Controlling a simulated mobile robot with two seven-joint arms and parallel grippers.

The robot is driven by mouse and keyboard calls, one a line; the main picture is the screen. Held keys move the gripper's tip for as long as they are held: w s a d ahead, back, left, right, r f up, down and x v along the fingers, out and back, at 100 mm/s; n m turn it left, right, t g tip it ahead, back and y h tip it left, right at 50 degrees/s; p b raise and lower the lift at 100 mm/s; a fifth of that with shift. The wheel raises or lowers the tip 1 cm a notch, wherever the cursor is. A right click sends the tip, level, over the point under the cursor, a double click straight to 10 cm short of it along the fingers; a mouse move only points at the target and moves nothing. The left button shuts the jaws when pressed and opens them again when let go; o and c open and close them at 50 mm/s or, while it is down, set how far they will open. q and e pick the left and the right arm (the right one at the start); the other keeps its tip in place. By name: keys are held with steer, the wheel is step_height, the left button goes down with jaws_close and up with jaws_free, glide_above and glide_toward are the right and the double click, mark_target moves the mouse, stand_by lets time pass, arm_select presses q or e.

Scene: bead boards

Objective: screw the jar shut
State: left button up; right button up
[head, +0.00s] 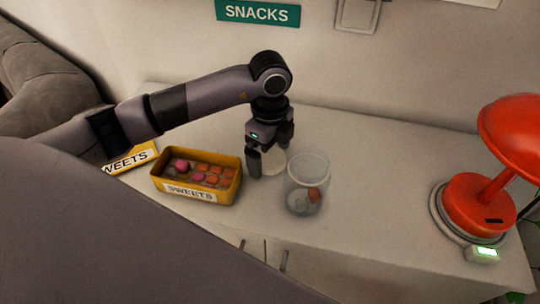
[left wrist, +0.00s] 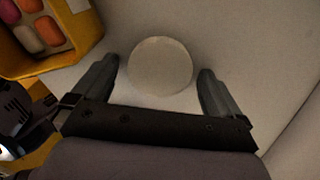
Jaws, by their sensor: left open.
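A clear glass jar (head: 307,183) stands upright on the white cabinet top with an orange-brown sweet and some pale content low inside. Its top looks open. A pale round lid (head: 274,162) is on the cabinet top to the left of the jar, partly hidden by my left gripper (head: 268,162). In the left wrist view the lid (left wrist: 161,65) is a plain disc just beyond and between the fingertips of my left gripper (left wrist: 160,82). The fingers are apart, with a gap on each side of the lid. My right gripper is not in view.
A yellow box of sweets (head: 197,191) stands left of the gripper; it also shows in the left wrist view (left wrist: 84,32). A red lamp (head: 475,203) stands on a scale at the right. Cabinet top between jar and lamp is clear.

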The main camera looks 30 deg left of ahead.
mark_target(270, 159)
arm_select(q)
steer(key=shift+f, duration=0.1)
steer(key=c, duration=1)
steer(key=shift+s+r+b, duration=0.15)
steer(key=shift+r+b, duration=0.15)
steer(key=shift+r, duration=0.1)
step_height(270, 159, up, 7)
steer(key=shift+f+b, duration=0.1)
steer(key=shift+b, duration=0.25)
steer(key=s+d, duration=0.2)
steer(key=s, duration=0.7)
steer(key=s+d, duration=0.3)
steer(key=s, duration=0.7)
steer(key=shift+f, duration=0.25)
